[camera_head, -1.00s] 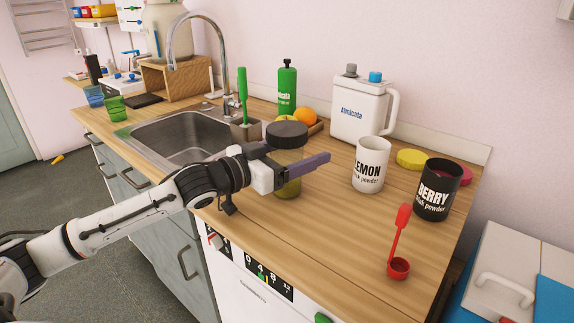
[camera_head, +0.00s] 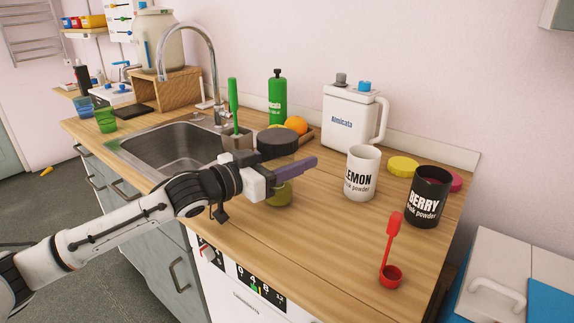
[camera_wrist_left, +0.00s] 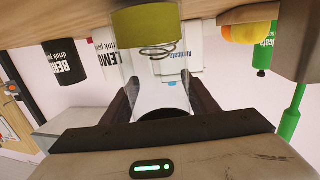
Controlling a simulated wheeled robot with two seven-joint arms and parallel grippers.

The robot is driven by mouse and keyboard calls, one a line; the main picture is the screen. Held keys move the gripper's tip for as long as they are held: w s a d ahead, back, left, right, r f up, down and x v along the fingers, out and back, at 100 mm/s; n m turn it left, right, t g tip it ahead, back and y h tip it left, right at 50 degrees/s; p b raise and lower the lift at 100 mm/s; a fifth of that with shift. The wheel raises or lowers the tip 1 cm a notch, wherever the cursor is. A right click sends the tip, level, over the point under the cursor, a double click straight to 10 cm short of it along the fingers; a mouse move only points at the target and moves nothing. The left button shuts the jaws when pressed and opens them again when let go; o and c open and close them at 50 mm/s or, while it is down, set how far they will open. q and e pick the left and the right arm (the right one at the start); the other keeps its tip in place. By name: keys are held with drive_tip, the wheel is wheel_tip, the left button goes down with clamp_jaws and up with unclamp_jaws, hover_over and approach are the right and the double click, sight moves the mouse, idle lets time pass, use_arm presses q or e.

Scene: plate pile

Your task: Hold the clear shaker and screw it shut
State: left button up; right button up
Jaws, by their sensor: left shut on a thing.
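The clear shaker (camera_head: 280,193) stands upright on the wooden counter, with yellow-green liquid in its bottom. A dark round lid (camera_head: 278,142) sits on its top; I cannot tell how tightly. My left gripper (camera_head: 291,170) is shut around the shaker's middle, below the lid. In the left wrist view, which is upside down, the clear shaker (camera_wrist_left: 158,82) sits between the two dark fingers of my left gripper (camera_wrist_left: 162,100). A wire coil shows inside it near the yellow liquid. My right gripper is not in view.
The white lemon cup (camera_head: 362,173), black berry cup (camera_head: 428,197) and red scoop (camera_head: 390,274) stand to the right. A white jug (camera_head: 350,122) and green bottle (camera_head: 277,98) are behind. The sink (camera_head: 172,150) is left. The front counter between shaker and scoop is clear.

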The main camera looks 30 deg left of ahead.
use_arm(q)
wheel_tip(320, 180, up, 9)
drive_tip(key=shift+r+p, duration=0.1)
drive_tip(key=shift+p, duration=0.55)
drive_tip(key=shift+r, duration=0.2)
drive_tip(key=o, duration=0.4)
drive_tip(key=shift+c, duration=0.2)
drive_tip(key=c, duration=0.6)
drive_tip(key=shift+c, duration=0.2)
